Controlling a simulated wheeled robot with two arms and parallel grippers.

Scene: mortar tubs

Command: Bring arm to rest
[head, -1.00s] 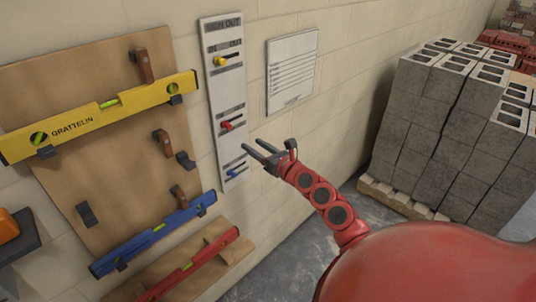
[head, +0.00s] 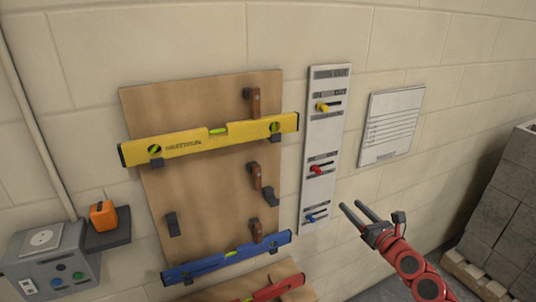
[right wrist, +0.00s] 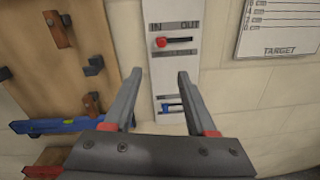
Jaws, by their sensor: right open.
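My right gripper (head: 351,205) is open and empty. It is in front of the wall, just right of the lower part of the white sign-out board (head: 309,190). In the right wrist view its two fingers (right wrist: 160,74) stand apart with the board behind them. The board has a yellow knob (head: 322,107), a red knob (head: 316,169) and a blue knob (head: 310,218), each at the left side of its slot. The red knob also shows in the right wrist view (right wrist: 161,42), under IN. My left gripper is not in view.
A wooden board (head: 205,200) holds a yellow level (head: 230,134) and a blue level (head: 225,260); a red level (head: 280,288) is below. Grey blocks (head: 500,215) stand on a pallet (head: 470,275). An orange item (head: 103,215) sits on a shelf at left.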

